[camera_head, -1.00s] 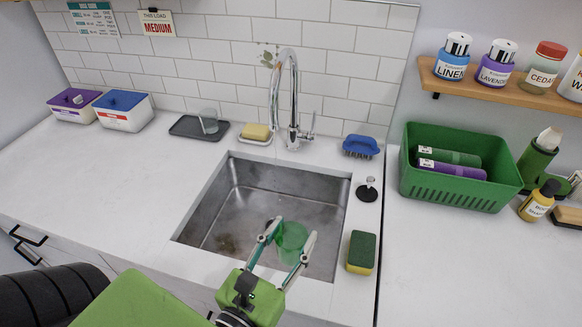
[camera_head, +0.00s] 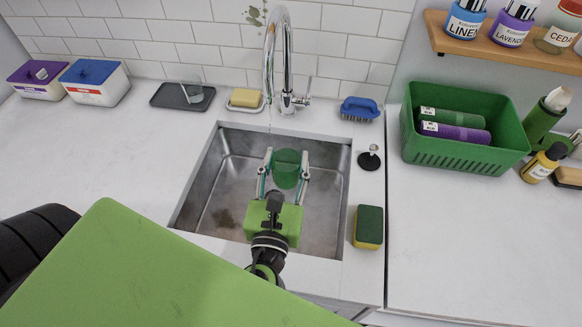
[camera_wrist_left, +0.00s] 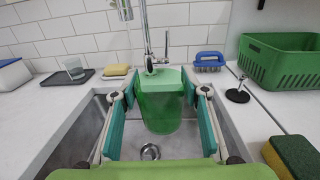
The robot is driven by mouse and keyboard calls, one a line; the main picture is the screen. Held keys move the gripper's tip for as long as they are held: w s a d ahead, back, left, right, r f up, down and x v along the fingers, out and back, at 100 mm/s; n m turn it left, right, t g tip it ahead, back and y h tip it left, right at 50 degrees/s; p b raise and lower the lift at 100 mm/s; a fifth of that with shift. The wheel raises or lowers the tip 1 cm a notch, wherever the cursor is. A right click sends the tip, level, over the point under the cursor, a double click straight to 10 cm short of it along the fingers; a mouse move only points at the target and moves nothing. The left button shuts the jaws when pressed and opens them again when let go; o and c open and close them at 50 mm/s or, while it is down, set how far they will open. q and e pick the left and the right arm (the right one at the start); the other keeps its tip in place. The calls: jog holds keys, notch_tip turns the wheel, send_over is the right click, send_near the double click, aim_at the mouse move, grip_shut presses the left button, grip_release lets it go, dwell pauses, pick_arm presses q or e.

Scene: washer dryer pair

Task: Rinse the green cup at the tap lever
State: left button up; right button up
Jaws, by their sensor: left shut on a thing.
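The green cup (camera_head: 287,172) is between the fingers of my left gripper (camera_head: 286,158), which is shut on it. The gripper holds the cup inside the steel sink (camera_head: 215,205), a little right of the tap's spout. In the left wrist view the translucent green cup (camera_wrist_left: 162,108) hangs between the teal finger pads, with the drain below. The chrome tap (camera_head: 287,60) stands behind the sink, with its lever (camera_head: 305,98) on the right side. A faint thin line shows under the spout; I cannot tell if water is flowing. My right gripper is not in view.
A soap dish (camera_head: 246,100) and a blue brush (camera_head: 360,108) flank the tap. A black stopper (camera_head: 369,160) and a green-yellow sponge (camera_head: 368,226) lie right of the sink. A green basket (camera_head: 465,150) stands further right. The left counter is mostly clear.

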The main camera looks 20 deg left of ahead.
aim_at(275, 158)
pick_arm(q)
jog(key=shift+w+a+f, duration=0.1)
jog(key=shift+w+a, duration=0.45)
jog(key=shift+a, duration=0.1)
jog(key=w+a, duration=0.2)
jog(key=shift+w+a+f, duration=0.15)
jog(key=shift+a+f, duration=0.15)
jog(key=shift+f, duration=0.05)
jog(key=shift+w+a+f+p, duration=0.25)
jog(key=shift+w+a+p, duration=0.15)
jog(key=shift+w+a, duration=0.45)
jog(key=shift+w+a+f+p, duration=0.25)
jog(key=shift+w+a+p, duration=0.1)
jog(key=shift+w+a, duration=0.5)
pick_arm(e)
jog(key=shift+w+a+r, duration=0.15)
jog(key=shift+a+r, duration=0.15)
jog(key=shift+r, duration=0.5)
pick_arm(q)
jog(key=shift+s+a, duration=0.1)
jog(key=shift+w+d, duration=0.45)
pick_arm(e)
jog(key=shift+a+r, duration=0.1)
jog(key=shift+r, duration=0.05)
pick_arm(q)
jog(key=shift+s+a, duration=0.1)
jog(key=shift+s, duration=0.05)
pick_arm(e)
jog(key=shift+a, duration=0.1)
